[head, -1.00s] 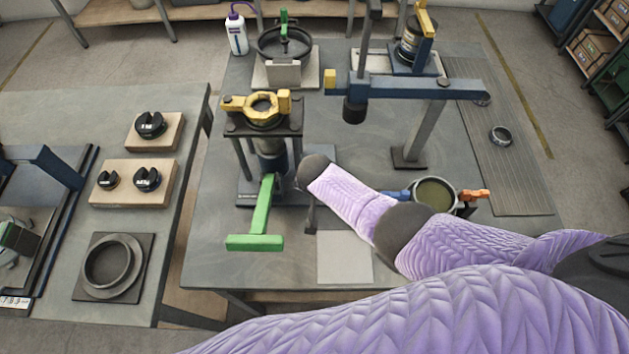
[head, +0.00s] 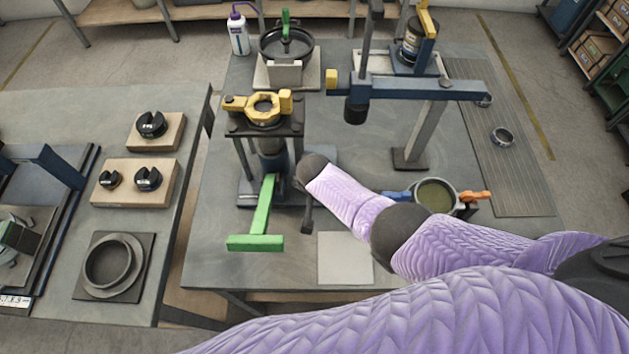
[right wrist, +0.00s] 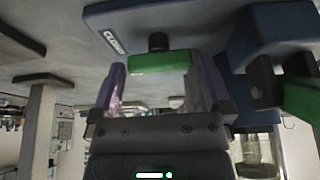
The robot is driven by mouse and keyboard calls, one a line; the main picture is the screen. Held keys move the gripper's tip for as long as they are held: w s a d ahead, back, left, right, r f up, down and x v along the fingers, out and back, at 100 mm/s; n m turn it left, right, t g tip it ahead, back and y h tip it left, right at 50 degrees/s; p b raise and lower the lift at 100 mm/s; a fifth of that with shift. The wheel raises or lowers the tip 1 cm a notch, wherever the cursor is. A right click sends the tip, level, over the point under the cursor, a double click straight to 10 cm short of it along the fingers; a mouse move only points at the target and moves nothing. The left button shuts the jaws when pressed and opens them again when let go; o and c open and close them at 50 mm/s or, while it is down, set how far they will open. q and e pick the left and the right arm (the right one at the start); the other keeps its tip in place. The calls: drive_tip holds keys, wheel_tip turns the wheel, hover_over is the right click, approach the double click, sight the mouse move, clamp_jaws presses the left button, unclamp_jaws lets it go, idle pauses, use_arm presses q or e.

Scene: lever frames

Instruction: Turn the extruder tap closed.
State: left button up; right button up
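The extruder seems to be the upright blue-bodied press (head: 272,150) with a yellow ring on top, at the left of the middle table in the head view. A long green handle (head: 265,208) reaches from it towards the front. In the right wrist view, a green bar on a dark stub, seemingly the tap (right wrist: 160,62), lies between the two fingers of my right gripper (right wrist: 158,75). The fingers are apart, with a gap at the left; contact at the right is unclear. In the head view my right wrist hides most of this spot. My left gripper is not in view.
A pale plate (right wrist: 150,22) with a blurred label lies near the bar, with a blue block (right wrist: 270,35) and another green piece (right wrist: 302,99) at the right.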

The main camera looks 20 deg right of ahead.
drive_tip(key=p+v, duration=0.7)
drive_tip(key=v, duration=0.3)
drive_tip(key=shift+p, duration=0.3)
